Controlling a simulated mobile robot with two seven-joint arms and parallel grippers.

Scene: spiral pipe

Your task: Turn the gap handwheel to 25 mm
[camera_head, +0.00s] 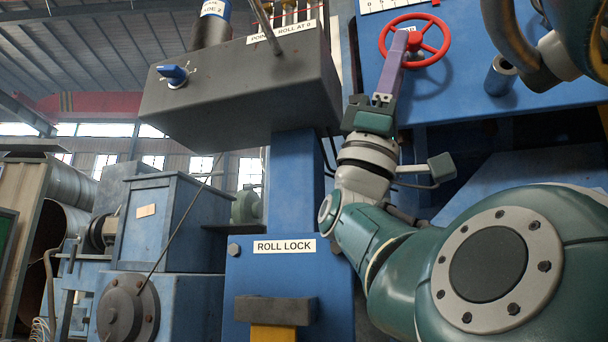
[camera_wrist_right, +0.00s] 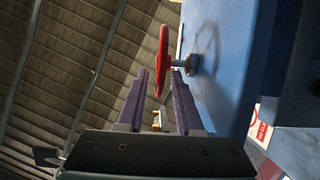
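The red handwheel (camera_head: 438,53) is mounted on the blue panel at the top of the head view. My right gripper (camera_head: 400,36) reaches up to its left side, with its purple fingers overlapping the rim and hub in this view. In the right wrist view the wheel (camera_wrist_right: 163,58) shows edge-on, and its rim lies between the two parted fingers of the right gripper (camera_wrist_right: 160,72). Space shows beside the rim, so the fingers look open around it. A white scale (camera_head: 385,5) with a red pointer (camera_head: 435,3) is cut off at the top edge; its reading cannot be told. My left gripper is not in view.
A grey control box (camera_head: 240,100) with a blue knob (camera_head: 172,73) stands left of the wheel. A blue cylinder (camera_head: 500,78) sticks out right of it. Below is a blue post with a ROLL LOCK label (camera_head: 284,246). A red-and-white sign (camera_wrist_right: 262,128) shows in the wrist view.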

